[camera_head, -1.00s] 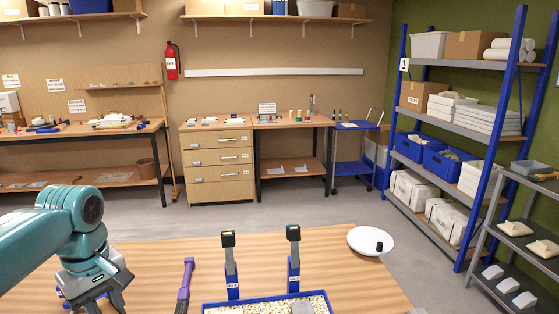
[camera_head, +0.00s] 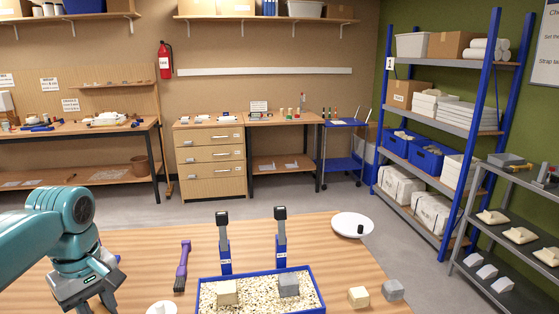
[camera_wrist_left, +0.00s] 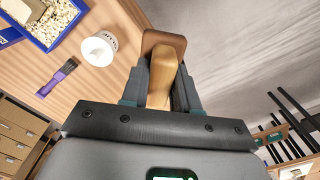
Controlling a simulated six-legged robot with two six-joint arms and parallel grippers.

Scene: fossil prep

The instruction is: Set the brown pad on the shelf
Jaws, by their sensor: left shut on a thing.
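In the left wrist view my left gripper (camera_wrist_left: 164,88) is shut on a tan, wooden-looking handle. A brown pad (camera_wrist_left: 165,40) with rounded corners shows at the far end of that handle. In the head view my left gripper (camera_head: 88,292) hangs over the left front of the wooden table, and what it holds is hidden there. A blue-posted shelf rack (camera_head: 453,131) with grey boards stands at the right, well away from the gripper. A lower grey shelf unit (camera_head: 515,235) is at the right edge, with cream and grey pieces on it. My right gripper is not in view.
A white tub (camera_wrist_left: 99,48) is near the brush.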

